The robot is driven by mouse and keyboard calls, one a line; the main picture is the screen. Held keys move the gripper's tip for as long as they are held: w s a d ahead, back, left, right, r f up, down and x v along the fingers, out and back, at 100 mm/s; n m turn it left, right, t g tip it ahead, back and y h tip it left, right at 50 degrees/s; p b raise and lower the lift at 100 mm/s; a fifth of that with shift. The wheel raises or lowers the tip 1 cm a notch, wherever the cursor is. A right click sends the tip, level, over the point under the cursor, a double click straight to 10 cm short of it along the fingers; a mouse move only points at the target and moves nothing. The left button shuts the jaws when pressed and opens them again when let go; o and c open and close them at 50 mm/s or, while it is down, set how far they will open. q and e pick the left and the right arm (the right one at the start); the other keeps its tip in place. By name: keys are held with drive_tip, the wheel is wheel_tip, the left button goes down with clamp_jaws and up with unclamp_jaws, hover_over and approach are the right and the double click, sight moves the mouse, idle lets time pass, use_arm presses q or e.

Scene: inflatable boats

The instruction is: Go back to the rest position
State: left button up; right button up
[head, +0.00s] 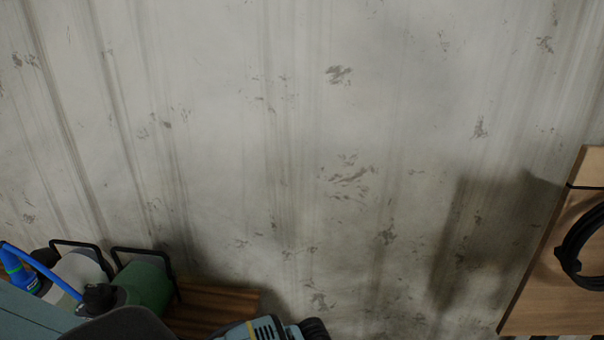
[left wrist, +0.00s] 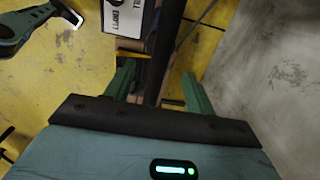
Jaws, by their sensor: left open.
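My left gripper (left wrist: 158,80) shows in the left wrist view. Its two green fingers are apart. A dark upright bar (left wrist: 165,50) appears between the fingers; I cannot tell how far beyond them it is. I see nothing clamped in the fingers. My right gripper is in neither view. The head view faces mostly a stained pale wall (head: 300,120), and no gripper fingers can be made out there.
In the head view, a green cylinder (head: 148,285) and a wooden surface (head: 215,305) are at lower left. A tool-like object (head: 262,329) is at the bottom edge. A wooden board (head: 560,270) with a coiled black cable (head: 582,248) is at right. The left wrist view shows yellow flooring (left wrist: 85,70).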

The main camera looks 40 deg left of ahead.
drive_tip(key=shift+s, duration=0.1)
use_arm(q)
drive_tip(key=s+d+r+n+h, duration=0.25)
drive_tip(key=s+d, duration=0.75)
drive_tip(key=s, duration=0.5)
drive_tip(key=s+a+r+n+t+y, duration=0.1)
drive_tip(key=s+a+r+n, duration=0.3)
drive_tip(key=s, duration=0.3)
drive_tip(key=s+a+r+n+y, duration=0.1)
drive_tip(key=s+a+r+n, duration=0.25)
drive_tip(key=s, duration=0.25)
drive_tip(key=w+d+f+t+h, duration=0.1)
drive_tip(key=w+d+f+t, duration=0.1)
drive_tip(key=w+f+t, duration=0.3)
drive_tip(key=shift+w+d+f+t, duration=0.25)
drive_tip(key=shift+d+f+t, duration=0.1)
drive_tip(key=shift+f+t, duration=1.35)
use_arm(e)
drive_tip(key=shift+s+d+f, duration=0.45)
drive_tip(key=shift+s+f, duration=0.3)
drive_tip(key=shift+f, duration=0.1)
use_arm(q)
drive_tip(key=shift+f+h, duration=0.2)
drive_tip(key=shift+h, duration=0.05)
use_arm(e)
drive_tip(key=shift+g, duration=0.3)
